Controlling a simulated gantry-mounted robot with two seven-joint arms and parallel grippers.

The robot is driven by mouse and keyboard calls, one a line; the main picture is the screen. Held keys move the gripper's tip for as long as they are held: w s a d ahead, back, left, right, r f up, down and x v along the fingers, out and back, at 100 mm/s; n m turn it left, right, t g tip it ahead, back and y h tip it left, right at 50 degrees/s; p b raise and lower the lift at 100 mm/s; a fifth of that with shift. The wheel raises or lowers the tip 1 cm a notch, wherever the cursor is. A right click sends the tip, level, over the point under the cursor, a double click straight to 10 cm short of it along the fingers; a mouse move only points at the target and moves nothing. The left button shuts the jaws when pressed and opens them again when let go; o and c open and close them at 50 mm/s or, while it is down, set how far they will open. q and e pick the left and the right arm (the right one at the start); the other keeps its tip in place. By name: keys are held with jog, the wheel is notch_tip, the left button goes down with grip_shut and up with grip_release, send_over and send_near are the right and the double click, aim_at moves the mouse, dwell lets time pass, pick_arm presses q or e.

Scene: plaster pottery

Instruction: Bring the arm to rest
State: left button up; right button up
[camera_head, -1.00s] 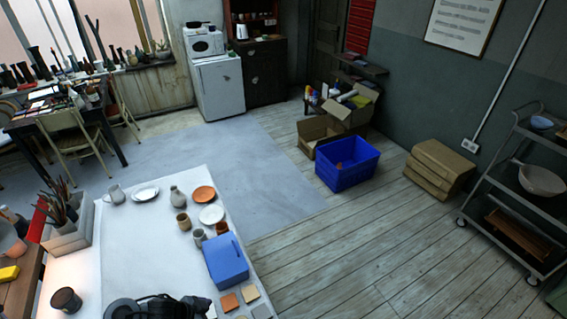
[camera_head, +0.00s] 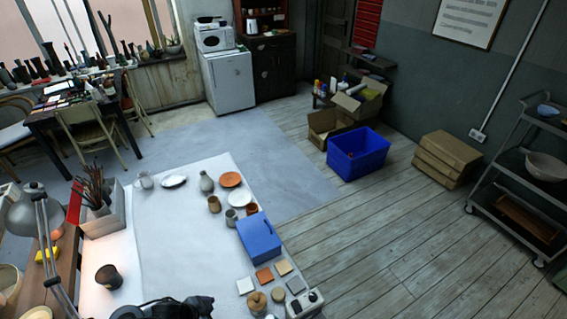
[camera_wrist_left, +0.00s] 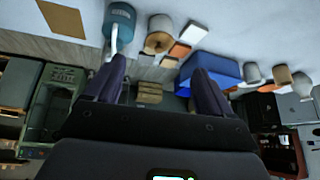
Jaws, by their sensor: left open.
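My left gripper (camera_wrist_left: 158,84) is open in the left wrist view, with its two dark fingers wide apart and nothing between them. Part of my dark arm (camera_head: 165,308) shows at the bottom edge of the head view, over the near end of the white table (camera_head: 165,235). The gripper's fingertips cannot be made out there. My right gripper is in neither view.
A blue box (camera_head: 260,238), small tiles (camera_head: 264,275), a lidded pot (camera_head: 257,301), cups and plates (camera_head: 230,179) stand on the table. A desk lamp (camera_head: 33,212) is at left. A blue crate (camera_head: 357,153) sits on the floor, with free floor before it.

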pick_arm(q)
jog(key=s+d+f+n+t+y+b, duration=0.2)
jog(key=s+d+b, duration=0.2)
jog(key=s+a+r+n+g+y+b, duration=0.1)
jog(key=s+a+n+b, duration=0.15)
jog(key=s, duration=0.55)
jog(key=s+a+n+g+y+b, duration=0.1)
jog(key=s+a+n+g+b, duration=0.2)
jog(key=s, duration=0.5)
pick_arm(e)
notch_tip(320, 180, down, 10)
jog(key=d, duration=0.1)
pick_arm(q)
notch_tip(320, 180, up, 20)
jog(key=d+t+p, duration=0.1)
jog(key=p, duration=1.9)
jog(key=shift+s+n, duration=0.15)
jog(key=shift+n, duration=0.3)
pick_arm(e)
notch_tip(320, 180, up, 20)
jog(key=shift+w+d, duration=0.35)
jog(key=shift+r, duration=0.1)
